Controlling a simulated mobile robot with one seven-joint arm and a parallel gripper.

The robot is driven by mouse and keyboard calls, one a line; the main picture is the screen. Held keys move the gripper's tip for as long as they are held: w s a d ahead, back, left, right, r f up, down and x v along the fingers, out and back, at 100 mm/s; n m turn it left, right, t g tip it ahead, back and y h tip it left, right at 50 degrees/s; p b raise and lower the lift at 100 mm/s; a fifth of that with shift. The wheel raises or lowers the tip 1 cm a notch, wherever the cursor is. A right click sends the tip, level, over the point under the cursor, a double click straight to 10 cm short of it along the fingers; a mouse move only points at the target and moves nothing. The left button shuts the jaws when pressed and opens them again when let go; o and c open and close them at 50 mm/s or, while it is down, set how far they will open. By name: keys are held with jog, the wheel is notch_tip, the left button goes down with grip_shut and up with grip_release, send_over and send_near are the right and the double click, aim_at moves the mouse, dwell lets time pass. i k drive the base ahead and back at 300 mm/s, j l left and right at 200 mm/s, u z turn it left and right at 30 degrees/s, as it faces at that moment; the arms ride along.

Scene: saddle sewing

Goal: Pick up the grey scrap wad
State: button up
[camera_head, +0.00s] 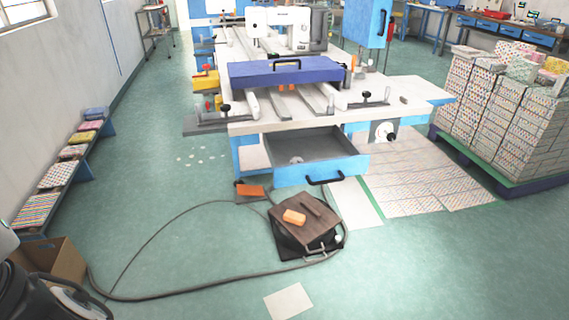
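A small pale grey lump (296,160) lies inside the open drawer, near its front left. It looks like the grey scrap wad, but it is too small to be sure. The drawer (320,172) is grey inside with a blue front and a dark handle, and it is pulled out from under the sewing table. Part of my arm shows at the lower left edge. My gripper's fingers do not show, so I cannot see whether they are open or shut.
A brown-topped box (305,222) with an orange block stands on the floor before the drawer. A grey hose loops across the floor. Stacked patterned bundles (505,110) stand at the right, a low bench (75,160) at the left.

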aim_at(296, 159)
jog(key=i+z, duration=0.1)
jog(key=i, duration=0.6)
jog(key=i+j, duration=0.15)
jog(key=i, duration=0.55)
jog(key=l+z, duration=0.05)
